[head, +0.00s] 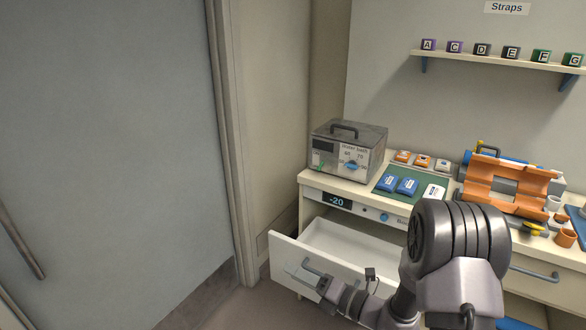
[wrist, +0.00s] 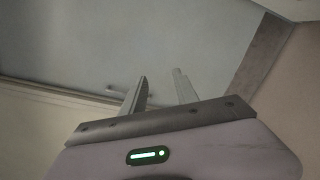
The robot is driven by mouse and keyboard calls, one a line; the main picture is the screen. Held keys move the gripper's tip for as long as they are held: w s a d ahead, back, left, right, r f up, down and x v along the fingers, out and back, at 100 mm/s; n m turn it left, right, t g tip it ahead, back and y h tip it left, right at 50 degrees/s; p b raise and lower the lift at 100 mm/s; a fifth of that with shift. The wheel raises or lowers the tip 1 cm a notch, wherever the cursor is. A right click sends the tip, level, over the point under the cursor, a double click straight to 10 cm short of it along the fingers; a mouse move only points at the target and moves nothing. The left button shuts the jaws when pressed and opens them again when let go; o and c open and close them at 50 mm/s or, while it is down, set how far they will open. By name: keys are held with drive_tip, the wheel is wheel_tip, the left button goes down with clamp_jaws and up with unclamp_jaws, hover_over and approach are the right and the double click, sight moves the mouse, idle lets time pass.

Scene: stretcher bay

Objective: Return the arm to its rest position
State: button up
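My arm (head: 455,240) reaches from the lower right of the head view toward the open drawer. My gripper (head: 302,274) is in front of the drawer's white front panel, close to its handle; whether it touches the handle I cannot tell. In the wrist view my gripper (wrist: 161,82) has its two fingers apart with nothing between them. The drawer (head: 285,258) under the counter is pulled out, and the part of its inside that shows is empty.
A grey door (head: 120,130) fills the left. On the counter (head: 320,182) stand a grey meter box (head: 345,155), a green mat (head: 385,185) with blue packs, and an orange cradle (head: 505,180). A shelf (head: 500,60) holds lettered blocks. Floor is free left of the drawer.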

drive_tip(key=s+a+r+n+g+h, duration=0.1)
drive_tip(key=s+a+r+n+g, duration=0.2)
drive_tip(key=s+r+n+g, duration=0.5)
drive_tip(key=s+a+r+n+g+h, duration=0.15)
drive_tip(key=s+r+n, duration=0.25)
drive_tip(key=s+n, duration=0.8)
drive_tip(key=s+d+r+n+t+h, duration=0.1)
drive_tip(key=s+d+n+t+h, duration=0.1)
drive_tip(key=s+d+n+h, duration=0.2)
drive_tip(key=s+d+r+n+t+h, duration=0.2)
drive_tip(key=s+d+n+t+h, duration=0.1)
drive_tip(key=d+n, duration=0.5)
drive_tip(key=shift+s+n+h, duration=0.5)
drive_tip(key=shift+n+h, duration=0.2)
drive_tip(key=shift+h, duration=0.45)
drive_tip(key=shift+d+r, duration=0.1)
drive_tip(key=shift+r, duration=0.05)
